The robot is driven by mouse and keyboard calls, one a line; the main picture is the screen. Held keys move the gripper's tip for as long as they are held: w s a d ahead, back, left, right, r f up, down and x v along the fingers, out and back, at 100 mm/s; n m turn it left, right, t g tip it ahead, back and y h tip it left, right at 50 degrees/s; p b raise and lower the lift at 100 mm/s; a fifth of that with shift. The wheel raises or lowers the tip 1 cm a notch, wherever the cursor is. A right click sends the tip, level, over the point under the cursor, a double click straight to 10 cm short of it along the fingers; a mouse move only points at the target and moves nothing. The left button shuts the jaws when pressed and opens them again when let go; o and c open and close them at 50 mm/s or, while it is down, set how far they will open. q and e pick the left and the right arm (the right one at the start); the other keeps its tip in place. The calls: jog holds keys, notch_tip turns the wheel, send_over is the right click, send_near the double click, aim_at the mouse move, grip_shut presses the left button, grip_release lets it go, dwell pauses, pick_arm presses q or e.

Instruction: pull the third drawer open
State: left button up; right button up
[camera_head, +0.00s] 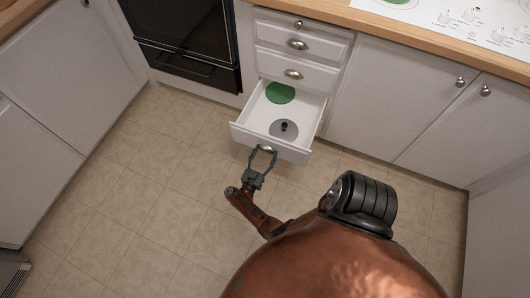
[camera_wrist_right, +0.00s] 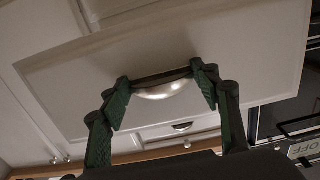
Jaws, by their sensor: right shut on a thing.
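The third drawer (camera_head: 290,153) is the lowest of the white stack below the counter. It stands pulled well out, with its inside showing. Its metal cup handle (camera_head: 267,149) is on the front panel. My right gripper (camera_head: 262,150) is at this handle, its fingers shut on it from both sides. The right wrist view shows the handle (camera_wrist_right: 163,91) between the green fingertips (camera_wrist_right: 160,80) and the pale drawer front (camera_wrist_right: 235,85) behind. My left gripper is not in view.
A green disc (camera_head: 280,92) and a grey round lid with a dark knob (camera_head: 284,130) lie in the drawer. Two shut drawers (camera_head: 275,38) sit above. A dark oven (camera_head: 185,40) is left, white cupboards (camera_head: 385,95) right. The tiled floor (camera_head: 140,190) is clear.

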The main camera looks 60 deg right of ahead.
jog(key=o, duration=1.7)
jog(key=shift+d+r, duration=0.1)
jog(key=shift+r, duration=0.1)
jog(key=shift+f, duration=0.1)
